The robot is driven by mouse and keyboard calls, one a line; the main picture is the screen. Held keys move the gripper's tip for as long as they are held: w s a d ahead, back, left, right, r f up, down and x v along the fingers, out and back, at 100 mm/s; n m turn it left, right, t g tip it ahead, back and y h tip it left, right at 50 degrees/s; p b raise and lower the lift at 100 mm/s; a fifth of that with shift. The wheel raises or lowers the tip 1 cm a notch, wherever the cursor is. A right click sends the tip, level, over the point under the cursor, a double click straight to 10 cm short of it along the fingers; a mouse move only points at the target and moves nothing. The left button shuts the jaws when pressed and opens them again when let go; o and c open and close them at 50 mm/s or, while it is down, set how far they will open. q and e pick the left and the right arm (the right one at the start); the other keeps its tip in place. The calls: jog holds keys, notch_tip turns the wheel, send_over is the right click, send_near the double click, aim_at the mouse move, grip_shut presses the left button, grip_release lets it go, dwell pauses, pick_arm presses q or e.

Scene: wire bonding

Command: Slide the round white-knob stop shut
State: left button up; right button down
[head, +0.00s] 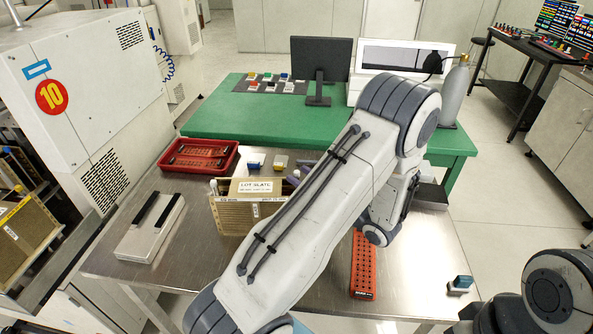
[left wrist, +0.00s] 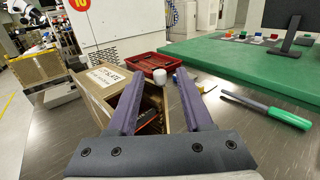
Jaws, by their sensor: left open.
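The round white knob (left wrist: 160,76) shows in the left wrist view at the far end of a tan box (left wrist: 103,80) labelled "LOT SLATE". The box has an open top at this end, with dark and orange items inside. My left gripper (left wrist: 158,79) is open, its two purple fingers above the box. The knob appears between the fingertips and beyond them; I cannot tell whether they touch it. In the head view the box (head: 233,216) stands on the metal table, its right side hidden by my left arm. My right gripper is out of view.
A red tray (head: 200,168) lies behind the box, and a grey flat case (head: 150,243) lies to its left. A red perforated strip (head: 363,270) lies to the right. A green-handled tool (left wrist: 290,118) lies right of the gripper. The green bench (head: 215,120) stands behind.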

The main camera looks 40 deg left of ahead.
pick_arm(q)
jog(key=shift+w+a, duration=0.1)
jog(key=shift+a, duration=1.1)
grip_shut()
jog(key=shift+s+d, duration=1.25)
jog(key=shift+s, duration=0.25)
grip_release()
jog(key=shift+d, duration=0.15)
jog(key=s+d+b, duration=0.1)
jog(key=d, duration=0.9)
